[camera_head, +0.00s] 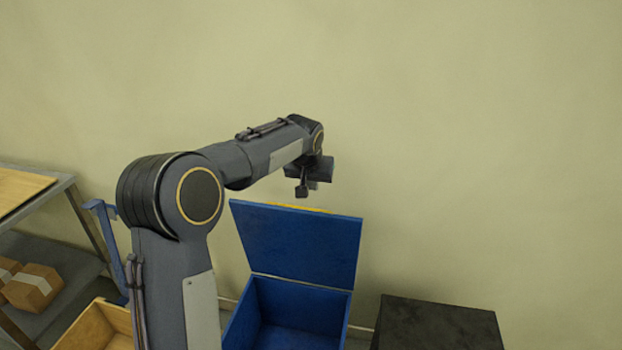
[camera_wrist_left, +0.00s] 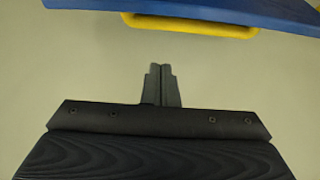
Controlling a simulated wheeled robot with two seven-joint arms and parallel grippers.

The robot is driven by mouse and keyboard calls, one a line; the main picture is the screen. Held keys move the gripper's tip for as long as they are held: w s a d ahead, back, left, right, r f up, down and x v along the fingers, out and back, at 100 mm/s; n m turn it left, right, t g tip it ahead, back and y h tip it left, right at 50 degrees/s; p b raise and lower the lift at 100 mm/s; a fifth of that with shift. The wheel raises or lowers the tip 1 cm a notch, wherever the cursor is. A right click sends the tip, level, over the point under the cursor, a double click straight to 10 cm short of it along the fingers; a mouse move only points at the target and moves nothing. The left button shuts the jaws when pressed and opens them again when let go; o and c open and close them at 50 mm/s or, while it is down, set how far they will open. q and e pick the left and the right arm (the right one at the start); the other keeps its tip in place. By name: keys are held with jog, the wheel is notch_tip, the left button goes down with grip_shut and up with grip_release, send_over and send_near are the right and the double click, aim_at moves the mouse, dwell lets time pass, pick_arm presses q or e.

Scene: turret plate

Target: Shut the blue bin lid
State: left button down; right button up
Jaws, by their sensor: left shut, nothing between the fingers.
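The blue bin (camera_head: 301,309) stands on the floor near the wall, and its inside shows. Its blue lid (camera_head: 297,246) is raised, tilted up from the bin's back edge. A yellow strip shows along the lid's top edge in the head view. In the left wrist view the lid's edge (camera_wrist_left: 238,10) and a yellow handle (camera_wrist_left: 190,25) cross the top. My left gripper (camera_head: 304,190) is above the lid's top edge. Its fingers (camera_wrist_left: 161,84) are shut and empty, apart from the handle in the wrist view. My right gripper is not in view.
A black box (camera_head: 437,325) stands right of the bin. At the left are a metal shelf (camera_head: 62,184) with cardboard boxes (camera_head: 32,287), a blue post (camera_head: 109,243) and a wooden crate (camera_head: 92,331). The wall behind is bare.

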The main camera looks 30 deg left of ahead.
pick_arm(q)
jog(key=x, duration=0.6)
jog(key=shift+p, duration=0.35)
jog(key=s, duration=0.1)
jog(key=s+d, duration=0.1)
jog(key=s, duration=0.1)
jog(key=shift+s, duration=0.1)
jog(key=shift+s+f, duration=0.25)
jog(key=shift+s, duration=0.1)
